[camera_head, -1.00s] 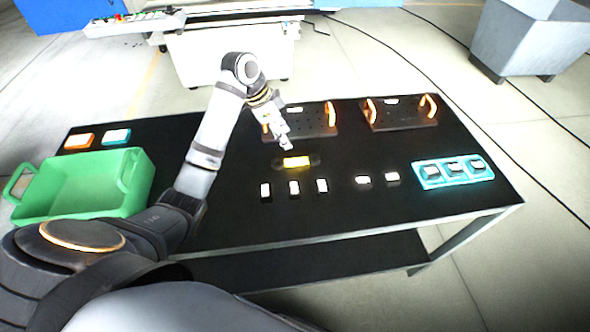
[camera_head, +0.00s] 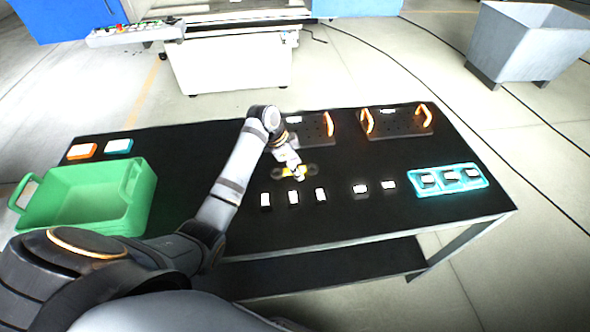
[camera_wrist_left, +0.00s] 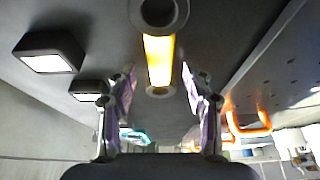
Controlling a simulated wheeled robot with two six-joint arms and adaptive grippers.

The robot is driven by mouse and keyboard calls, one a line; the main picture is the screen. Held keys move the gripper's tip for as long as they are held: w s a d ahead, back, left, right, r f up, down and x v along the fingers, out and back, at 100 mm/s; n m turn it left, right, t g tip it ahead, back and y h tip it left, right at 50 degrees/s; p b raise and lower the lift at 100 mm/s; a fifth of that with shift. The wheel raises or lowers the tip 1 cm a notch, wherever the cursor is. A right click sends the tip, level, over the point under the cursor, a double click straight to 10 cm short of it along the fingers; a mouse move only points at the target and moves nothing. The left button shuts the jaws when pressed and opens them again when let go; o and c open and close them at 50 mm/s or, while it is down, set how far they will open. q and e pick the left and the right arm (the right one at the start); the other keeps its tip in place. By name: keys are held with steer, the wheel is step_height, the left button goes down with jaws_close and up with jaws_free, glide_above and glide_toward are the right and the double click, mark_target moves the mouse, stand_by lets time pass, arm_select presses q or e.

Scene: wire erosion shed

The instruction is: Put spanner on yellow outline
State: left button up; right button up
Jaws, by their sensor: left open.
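The spanner (camera_head: 312,170) lies on the black table, partly hidden behind my left gripper in the head view. In the left wrist view the spanner (camera_wrist_left: 160,62) shows a yellow middle and a dark ring at each end. My left gripper (camera_head: 296,172) is low over the spanner. In the left wrist view my left gripper (camera_wrist_left: 160,80) is open, with one finger on each side of the spanner's line and nothing held. I cannot tell whether the fingertips touch it. I cannot make out a yellow outline. My right gripper is not in view.
Several dark blocks with white tops (camera_head: 294,197) stand in front of the spanner. Two black plates with orange handles (camera_head: 398,124) lie behind. A teal tray (camera_head: 450,191) is at the right. A green crate (camera_head: 140,200) and orange and teal boxes (camera_head: 118,146) are at the left.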

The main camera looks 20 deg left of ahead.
arm_select(q)
steer(key=shift+f, duration=0.15)
stand_by(0.5)
steer(key=shift+s, duration=0.1)
jaws_close()
